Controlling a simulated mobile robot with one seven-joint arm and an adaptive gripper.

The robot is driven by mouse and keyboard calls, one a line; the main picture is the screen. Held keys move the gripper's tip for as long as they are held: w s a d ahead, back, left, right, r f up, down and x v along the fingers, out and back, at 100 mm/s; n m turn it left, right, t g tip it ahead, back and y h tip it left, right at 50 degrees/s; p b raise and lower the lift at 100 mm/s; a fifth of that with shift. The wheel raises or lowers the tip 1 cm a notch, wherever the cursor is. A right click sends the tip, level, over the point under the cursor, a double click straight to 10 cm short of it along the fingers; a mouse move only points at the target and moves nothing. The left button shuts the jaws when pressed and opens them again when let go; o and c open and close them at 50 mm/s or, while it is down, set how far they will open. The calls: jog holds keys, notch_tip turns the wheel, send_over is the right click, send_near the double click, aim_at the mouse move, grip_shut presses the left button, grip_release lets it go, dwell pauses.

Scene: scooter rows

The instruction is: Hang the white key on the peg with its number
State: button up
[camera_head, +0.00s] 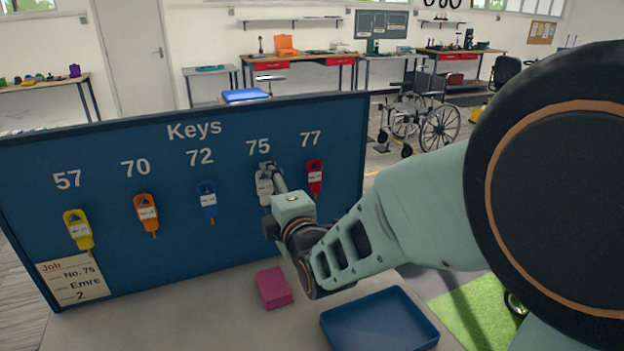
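The white key (264,187) with its tag is at the blue key board (110,250), directly under the number 75 (258,147). My gripper (275,177) reaches in from the lower right, its fingertips at the upper right of the white key's tag. The fingers overlap the tag in this view, so I cannot tell whether they grip it or only stand beside it. The peg under 75 is hidden behind the tag and fingers. The job card (73,280) at the board's lower left reads No. 75, Emre, 2.
Yellow (78,230), orange (146,213), blue (207,200) and red (315,177) keys hang under 57, 70, 72 and 77. The red one is close right of my gripper. A pink box (273,288) and a blue tray (380,322) are on the table below.

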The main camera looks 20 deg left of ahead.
jog(key=o, duration=0.4)
jog(key=shift+c, duration=0.2)
